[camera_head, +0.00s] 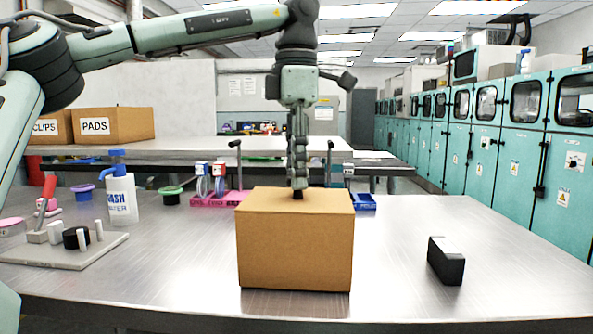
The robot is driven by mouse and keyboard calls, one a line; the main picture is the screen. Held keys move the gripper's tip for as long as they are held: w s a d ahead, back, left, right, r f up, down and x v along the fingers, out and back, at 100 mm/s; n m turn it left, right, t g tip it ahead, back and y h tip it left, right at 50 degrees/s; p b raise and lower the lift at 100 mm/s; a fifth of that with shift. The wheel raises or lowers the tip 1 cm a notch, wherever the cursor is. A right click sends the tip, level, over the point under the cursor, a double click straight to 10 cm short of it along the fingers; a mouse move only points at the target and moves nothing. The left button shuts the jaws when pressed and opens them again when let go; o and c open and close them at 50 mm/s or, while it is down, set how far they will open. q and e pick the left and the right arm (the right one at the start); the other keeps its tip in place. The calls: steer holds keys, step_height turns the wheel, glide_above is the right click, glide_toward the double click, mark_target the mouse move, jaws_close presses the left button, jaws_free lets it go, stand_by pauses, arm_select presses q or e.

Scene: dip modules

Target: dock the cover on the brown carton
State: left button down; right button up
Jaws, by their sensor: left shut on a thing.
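The brown carton (294,250) stands upright on the metal table, near the middle. Its flat brown top, which looks like the cover (265,202), lies level across it with no clear gap at the front edge. A small dark knob (297,194) stands up from the middle of this top. My left gripper (298,186) points straight down over the carton, its fingers shut on the knob. The fingers hide part of the knob. The cover's rear edge is hard to make out. My right gripper is not in view.
A black block (446,262) lies to the right. A wash bottle (121,198) and a grey fixture plate with pegs (62,251) are at left. Pink holders (215,200) and a blue tray (364,202) sit behind the carton. The table right of the carton is mostly clear.

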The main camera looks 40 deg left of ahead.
arm_select(q)
steer(key=shift+f, duration=0.2)
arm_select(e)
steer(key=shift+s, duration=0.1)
arm_select(q)
steer(key=shift+f, duration=0.1)
steer(key=c, duration=1.2)
jaws_free()
steer(key=shift+o, duration=0.2)
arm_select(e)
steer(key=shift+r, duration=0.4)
